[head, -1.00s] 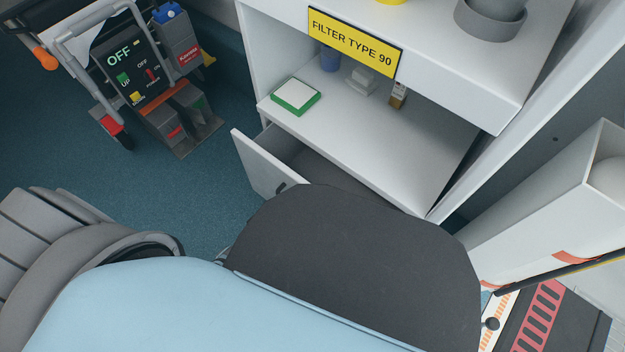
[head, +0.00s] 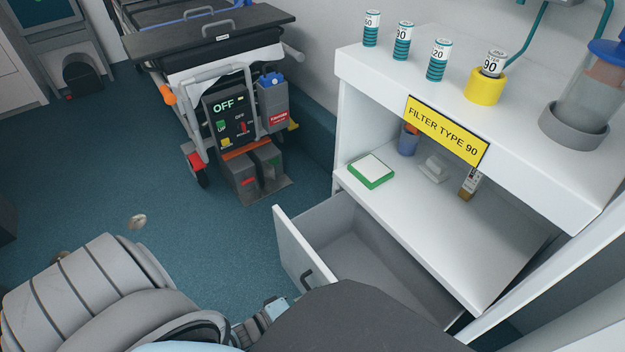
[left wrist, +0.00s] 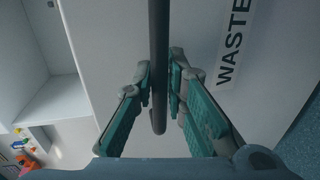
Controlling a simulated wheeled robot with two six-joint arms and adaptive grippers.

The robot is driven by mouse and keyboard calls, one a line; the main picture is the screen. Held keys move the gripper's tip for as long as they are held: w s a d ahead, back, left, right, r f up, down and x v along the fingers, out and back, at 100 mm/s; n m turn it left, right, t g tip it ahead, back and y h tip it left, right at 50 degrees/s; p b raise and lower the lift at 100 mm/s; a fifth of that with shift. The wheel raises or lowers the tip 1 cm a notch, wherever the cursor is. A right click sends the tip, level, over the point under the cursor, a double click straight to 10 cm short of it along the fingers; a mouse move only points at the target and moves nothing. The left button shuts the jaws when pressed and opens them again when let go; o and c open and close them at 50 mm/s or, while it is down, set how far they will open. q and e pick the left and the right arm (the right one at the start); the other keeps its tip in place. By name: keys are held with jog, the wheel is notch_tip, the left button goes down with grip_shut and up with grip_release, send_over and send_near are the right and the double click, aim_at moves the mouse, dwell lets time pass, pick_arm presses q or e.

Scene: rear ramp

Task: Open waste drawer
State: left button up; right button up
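The waste drawer (head: 292,245) is the low white drawer under the cabinet shelf. It stands well open, and its grey inside looks empty where I see it. Its dark bar handle (head: 307,280) is on the front; my dark body part covers the drawer's near end. In the left wrist view the white drawer front carries a "WASTE" label (left wrist: 236,40). There my left gripper (left wrist: 160,85) has its teal-padded fingers close on both sides of the handle bar (left wrist: 158,50), shut on it. In the head view the left gripper is mostly hidden. My right gripper is not in view.
Above the drawer, a shelf holds a green-and-white box (head: 371,171) and small items. Filter canisters (head: 439,60) and a yellow holder (head: 485,86) stand on the cabinet top. A wheeled stretcher (head: 235,120) stands behind. Blue floor (head: 90,180) left of the drawer is mostly clear.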

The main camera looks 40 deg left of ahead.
pick_arm(q)
jog(key=o, duration=0.3)
jog(key=shift+a, duration=0.1)
jog(key=v, duration=1.2)
